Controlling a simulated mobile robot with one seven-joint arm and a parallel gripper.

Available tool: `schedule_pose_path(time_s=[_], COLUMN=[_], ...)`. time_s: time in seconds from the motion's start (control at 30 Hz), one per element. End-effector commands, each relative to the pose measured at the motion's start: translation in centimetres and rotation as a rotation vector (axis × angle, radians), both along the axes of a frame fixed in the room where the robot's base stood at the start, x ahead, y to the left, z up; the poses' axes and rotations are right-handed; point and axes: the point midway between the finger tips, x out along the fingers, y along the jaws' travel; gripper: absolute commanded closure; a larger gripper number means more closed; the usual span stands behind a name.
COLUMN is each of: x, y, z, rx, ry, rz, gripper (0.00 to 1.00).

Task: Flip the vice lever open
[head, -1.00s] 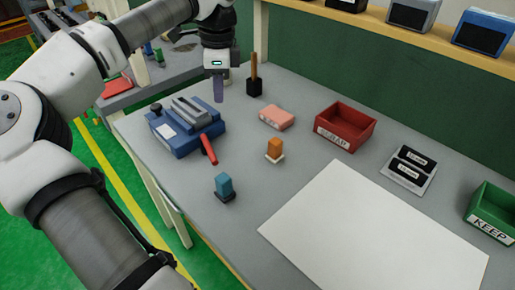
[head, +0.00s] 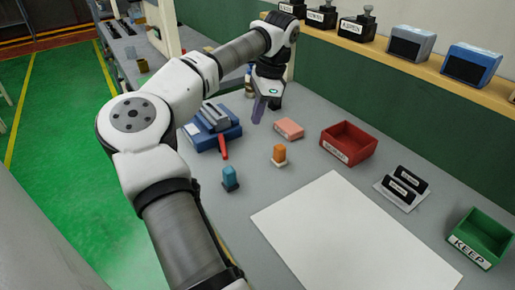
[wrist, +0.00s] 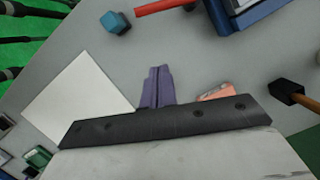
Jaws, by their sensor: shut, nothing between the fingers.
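The vice (head: 229,134) is a blue block with a grey jaw on top, on the left part of the grey bench. Its red lever (head: 223,147) sticks out from its front toward the camera, low over the bench. In the wrist view the lever (wrist: 160,6) and the blue vice body (wrist: 247,17) show at the top edge, partly cut off. My gripper (head: 257,112) has purple fingers held together, empty, pointing down. It is above the bench to the right of the vice, clear of the lever. The fingers also show in the wrist view (wrist: 158,72).
A pink block (head: 289,128) lies right of my gripper. An orange piece (head: 279,153) and a blue piece (head: 230,177) stand in front. A wooden-handled tool (wrist: 287,90) shows beside the pink block in the wrist view. A red bin (head: 350,142) and a white sheet (head: 350,235) are farther right.

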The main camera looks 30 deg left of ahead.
Motion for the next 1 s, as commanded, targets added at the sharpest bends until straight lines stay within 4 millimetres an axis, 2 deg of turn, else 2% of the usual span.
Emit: schedule_pose_path(time_s=[0.13,0.57,0.77,1.0], x=[-0.3,-0.4,-1.0,-2.0], y=[0.8,0.9,1.3,2.2], z=[0.0,-0.5,-3.2,-8.1], rx=[0.007,0.006,0.003,0.001], ry=[0.003,0.005,0.007,0.007], rz=[0.022,0.023,0.02,0.022], gripper=[1.0,1.0,1.0,1.0])
